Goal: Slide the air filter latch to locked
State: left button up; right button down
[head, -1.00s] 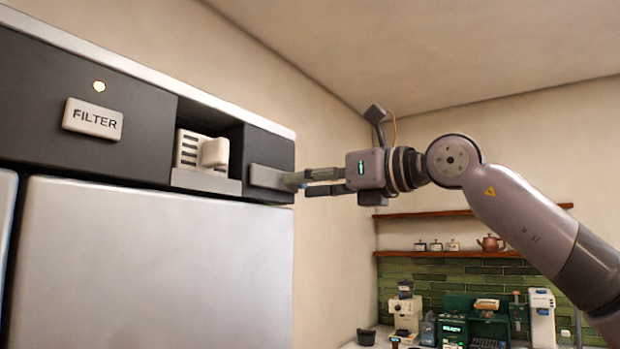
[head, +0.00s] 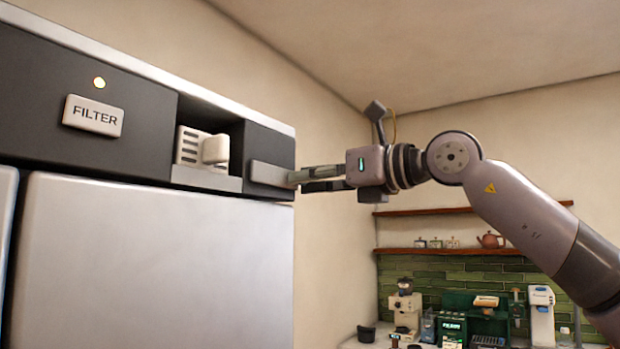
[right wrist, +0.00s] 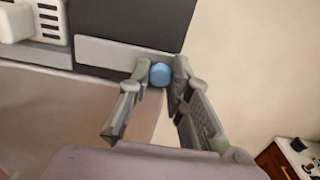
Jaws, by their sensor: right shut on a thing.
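The air filter (head: 190,147) is a white slatted block with a raised grip, seated in a recess of the dark panel. It also shows at the top left of the right wrist view (right wrist: 52,22). The latch (head: 270,174) is a flat grey bar at the panel's right end, right of the recess; it shows in the right wrist view too (right wrist: 105,53). A blue round knob (right wrist: 160,74) sits at the bar's right end. My right gripper (head: 298,181) is shut on this knob, with a finger on each side (right wrist: 160,76). My left gripper is out of view.
A FILTER label (head: 93,115) and a small lit lamp (head: 99,83) are on the panel, above a large pale door (head: 160,265). Shelves (head: 460,212) and a counter with coffee machines (head: 404,312) are farther back.

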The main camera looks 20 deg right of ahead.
aim_at(272, 175)
jog(key=s+a+b, duration=0.1)
jog(key=a+b, duration=0.1)
jog(key=s+a+b, duration=0.2)
jog(key=shift+s+a+f, duration=0.15)
jog(key=shift+a, duration=0.05)
jog(key=shift+d, duration=0.1)
jog(key=c, duration=1.4)
grip_release()
jog(key=shift+c, duration=0.2)
jog(key=shift+s+d, duration=0.15)
jog(key=shift+s, duration=0.05)
jog(key=v, duration=1.1)
jog(key=shift+s, duration=0.2)
jog(key=shift+d, duration=0.15)
